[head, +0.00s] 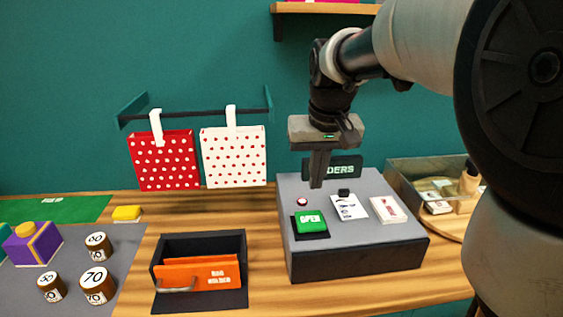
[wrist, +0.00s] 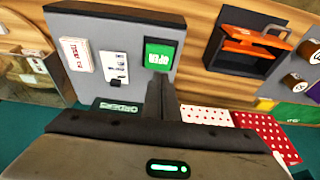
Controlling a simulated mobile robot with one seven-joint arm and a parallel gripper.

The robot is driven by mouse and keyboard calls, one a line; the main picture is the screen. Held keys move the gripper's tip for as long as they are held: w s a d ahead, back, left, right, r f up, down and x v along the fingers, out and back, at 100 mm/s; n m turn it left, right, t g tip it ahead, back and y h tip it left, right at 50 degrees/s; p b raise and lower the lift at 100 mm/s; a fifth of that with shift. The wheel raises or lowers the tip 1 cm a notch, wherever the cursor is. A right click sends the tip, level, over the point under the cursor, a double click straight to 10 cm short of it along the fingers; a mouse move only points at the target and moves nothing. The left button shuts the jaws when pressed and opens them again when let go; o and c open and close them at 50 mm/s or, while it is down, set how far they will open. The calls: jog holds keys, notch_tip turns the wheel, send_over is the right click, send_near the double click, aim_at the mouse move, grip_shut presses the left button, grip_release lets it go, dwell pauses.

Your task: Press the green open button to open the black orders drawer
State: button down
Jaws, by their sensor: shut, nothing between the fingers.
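The green OPEN button (head: 310,220) sits on a black base on top of a grey box (head: 290,185) with a dark front (head: 355,265). No open drawer shows at that front. The button also shows in the wrist view (wrist: 159,55). My gripper (head: 317,184) is shut and empty, pointing down above the back of the box, behind the button and apparently apart from it. In the wrist view my fingers (wrist: 160,88) overlap the near edge of the button's base. An ORDERS sign (head: 345,168) stands behind the box, partly hidden by my gripper.
A printed card (head: 349,207) and a white-red pack (head: 388,210) lie on the box. A black tray (head: 205,302) with an orange item stands left of it. Red (head: 163,162) and white (head: 235,158) dotted bags hang behind. A glass-sided case (head: 415,180) stands right.

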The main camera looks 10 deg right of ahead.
send_near(311, 226)
jog(key=w+f, duration=0.2)
jog(key=f, duration=0.1)
jog(key=w+f, duration=0.1)
jog(key=f, duration=0.1)
jog(key=shift+w+b, duration=0.15)
jog(key=shift+b, duration=0.2)
jog(key=shift+f, duration=0.45)
jog(key=shift+f+b, duration=0.8)
jog(key=shift+f, duration=0.2)
jog(key=shift+s+f, duration=0.15)
jog(key=shift+s, duration=0.15)
jog(key=r+p, duration=0.2)
jog(key=r, duration=0.1)
jog(key=r+p, duration=0.1)
jog(key=shift+w+r+p, duration=0.3)
jog(key=shift+w+r, duration=0.05)
jog(key=v, duration=1)
jog(key=shift+r, duration=0.45)
